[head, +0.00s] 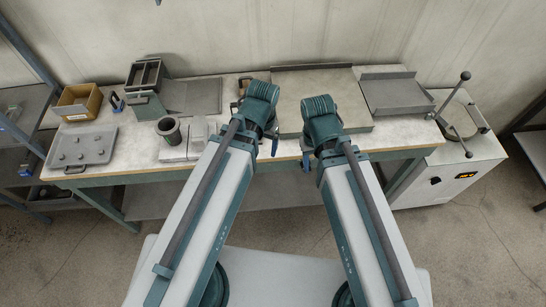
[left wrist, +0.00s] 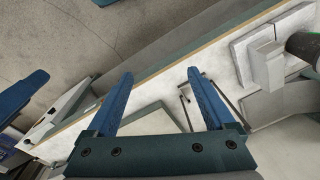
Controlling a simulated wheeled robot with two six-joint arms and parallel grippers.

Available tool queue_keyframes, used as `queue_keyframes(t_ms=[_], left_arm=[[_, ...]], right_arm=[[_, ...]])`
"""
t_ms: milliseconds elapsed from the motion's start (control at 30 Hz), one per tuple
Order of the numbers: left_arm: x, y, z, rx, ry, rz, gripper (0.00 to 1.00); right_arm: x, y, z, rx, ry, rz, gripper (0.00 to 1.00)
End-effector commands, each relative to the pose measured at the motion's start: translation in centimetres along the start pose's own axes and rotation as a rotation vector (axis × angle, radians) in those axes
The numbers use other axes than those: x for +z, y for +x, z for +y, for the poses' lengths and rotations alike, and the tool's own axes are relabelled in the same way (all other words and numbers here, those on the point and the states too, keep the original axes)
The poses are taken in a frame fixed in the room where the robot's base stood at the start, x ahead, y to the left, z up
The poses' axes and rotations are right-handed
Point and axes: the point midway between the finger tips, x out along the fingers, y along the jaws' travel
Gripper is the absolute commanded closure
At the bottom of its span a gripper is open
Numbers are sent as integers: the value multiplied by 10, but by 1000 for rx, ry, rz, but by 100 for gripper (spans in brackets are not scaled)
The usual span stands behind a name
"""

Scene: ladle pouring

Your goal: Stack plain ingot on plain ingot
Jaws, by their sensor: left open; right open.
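A pale grey block (head: 198,132), which looks like a plain ingot, stands right of a dark cylindrical pot on a light slab in the head view. It also shows as a grey block (left wrist: 267,64) at the upper right in the left wrist view. I cannot tell whether it is one ingot or more. My left gripper (head: 274,146) is right of the block, over the bench's front edge, apart from it. The left wrist view shows its blue fingers (left wrist: 160,73) spread with nothing between them. My right gripper (head: 307,162) is open farther right; its fingertips are mostly hidden by the arm.
The dark pot (head: 168,131) stands close beside the block. A grey tray with knobs (head: 82,149), a cardboard box (head: 79,101) and a dark rack (head: 146,78) are at the left. A large flat plate (head: 300,88) and a shallow tray (head: 396,93) cover the right.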

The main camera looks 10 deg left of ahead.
Motion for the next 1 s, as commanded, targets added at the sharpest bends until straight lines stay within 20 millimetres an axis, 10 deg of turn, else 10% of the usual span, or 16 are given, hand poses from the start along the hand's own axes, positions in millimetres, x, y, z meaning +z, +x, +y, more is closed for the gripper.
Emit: queue_keyframes(t_ms=[200,633,1000], left_arm=[[27,-4,46,-26,102,-54,13],[31,-2,52,-31,114,-63,13],[31,65,56,-31,119,-62,13]], right_arm=[[0,0,0,0,0,0,50],[0,2,0,0,0,0,50],[-4,69,-6,1,-5,0,50]])
